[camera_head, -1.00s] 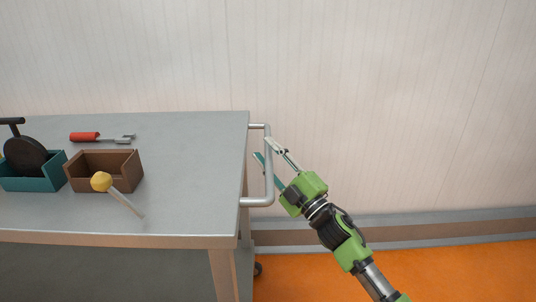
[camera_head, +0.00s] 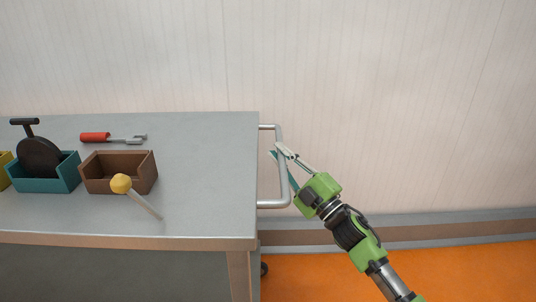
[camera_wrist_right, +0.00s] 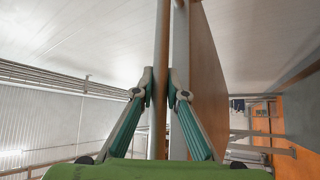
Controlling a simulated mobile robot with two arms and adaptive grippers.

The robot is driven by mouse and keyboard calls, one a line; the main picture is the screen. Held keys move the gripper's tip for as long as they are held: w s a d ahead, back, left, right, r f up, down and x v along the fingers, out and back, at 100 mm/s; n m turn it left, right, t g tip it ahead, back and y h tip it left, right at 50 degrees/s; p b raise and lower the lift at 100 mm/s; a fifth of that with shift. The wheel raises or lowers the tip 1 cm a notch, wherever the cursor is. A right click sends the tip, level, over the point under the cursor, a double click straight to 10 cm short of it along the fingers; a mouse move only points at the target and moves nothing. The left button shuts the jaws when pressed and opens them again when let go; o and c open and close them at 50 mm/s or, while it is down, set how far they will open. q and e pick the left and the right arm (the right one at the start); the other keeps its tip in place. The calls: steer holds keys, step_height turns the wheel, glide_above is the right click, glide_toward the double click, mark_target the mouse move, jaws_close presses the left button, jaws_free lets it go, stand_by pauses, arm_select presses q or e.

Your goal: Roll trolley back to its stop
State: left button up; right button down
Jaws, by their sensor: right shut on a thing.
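The trolley (camera_head: 210,215) has a grey top and a tan front edge, and fills the left of the head view. Its metal handle (camera_head: 281,187) stands out from its right end. My right gripper (camera_head: 277,152) is shut on the handle bar, with a finger on each side of it. In the right wrist view the bar (camera_wrist_right: 160,50) runs between the two fingertips (camera_wrist_right: 161,84). The lower part of the trolley is mostly outside the view. No stop can be made out. My left gripper is not in view.
On the trolley top are a brown bin (camera_head: 130,185), a teal bin (camera_head: 30,186) holding a dark round tool (camera_head: 40,156), a yellow-headed mallet (camera_head: 122,184) and a red-handled tool (camera_head: 95,138). A pale wall (camera_head: 400,100) stands behind. Orange floor (camera_head: 460,272) is clear at right.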

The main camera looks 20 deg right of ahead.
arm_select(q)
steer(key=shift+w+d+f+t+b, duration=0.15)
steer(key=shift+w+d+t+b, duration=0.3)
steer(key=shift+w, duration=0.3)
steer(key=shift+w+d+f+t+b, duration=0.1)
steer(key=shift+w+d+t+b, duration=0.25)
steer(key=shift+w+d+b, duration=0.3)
arm_select(e)
steer(key=s+d, duration=0.4)
steer(key=d, duration=1)
steer(key=s+d, duration=0.4)
steer(key=d, duration=1)
steer(key=shift+s+d, duration=0.15)
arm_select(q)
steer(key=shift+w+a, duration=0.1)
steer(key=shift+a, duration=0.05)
arm_select(e)
steer(key=c, duration=2.2)
jaws_free()
steer(key=shift+o, duration=0.9)
steer(key=shift+d, duration=0.15)
steer(key=shift+s, duration=0.1)
